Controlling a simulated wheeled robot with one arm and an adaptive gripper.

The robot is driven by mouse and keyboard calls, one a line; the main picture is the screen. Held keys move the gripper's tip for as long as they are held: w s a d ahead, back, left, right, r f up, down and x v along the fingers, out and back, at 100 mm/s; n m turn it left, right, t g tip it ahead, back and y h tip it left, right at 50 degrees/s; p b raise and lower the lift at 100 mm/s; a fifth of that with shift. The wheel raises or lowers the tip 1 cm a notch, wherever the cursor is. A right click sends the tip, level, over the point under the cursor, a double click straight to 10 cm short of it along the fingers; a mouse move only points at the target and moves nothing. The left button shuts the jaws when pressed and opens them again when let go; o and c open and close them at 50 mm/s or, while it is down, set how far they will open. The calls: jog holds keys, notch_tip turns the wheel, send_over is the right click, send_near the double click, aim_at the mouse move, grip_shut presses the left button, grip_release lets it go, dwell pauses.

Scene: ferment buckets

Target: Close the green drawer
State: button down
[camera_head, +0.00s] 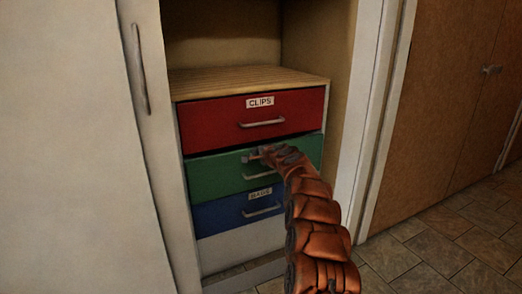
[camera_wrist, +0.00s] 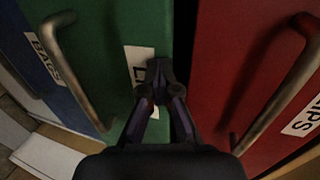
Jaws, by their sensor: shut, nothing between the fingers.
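The green drawer (camera_head: 215,178) is the middle one of three in a small cabinet, with a metal bar handle and a white label partly hidden by my gripper. It looks nearly flush with its neighbours; I cannot tell whether a small opening remains. My gripper (camera_head: 253,156) is shut and empty at the upper part of the green front. In the wrist view the green drawer (camera_wrist: 105,35) fills the left, and the gripper's closed tips (camera_wrist: 158,65) overlap its label. I cannot tell whether they touch the front.
The red drawer (camera_head: 225,118), labelled CLIPS, is directly above, and the blue drawer (camera_head: 220,214) directly below. Both have bar handles. A dark gap shows between the red and green fronts. A pale door (camera_head: 70,150) stands to the left; tiled floor (camera_head: 435,245) is clear at right.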

jog(key=shift+w+a+r+p, duration=0.1)
jog(key=shift+w+a+p, duration=0.2)
jog(key=shift+w, duration=0.25)
jog(key=shift+w+a+p, duration=0.2)
jog(key=shift+w+p, duration=0.2)
jog(key=shift+w, duration=0.15)
jog(key=shift+a, duration=0.1)
jog(key=shift+f+b, duration=0.25)
jog(key=shift+b, duration=0.05)
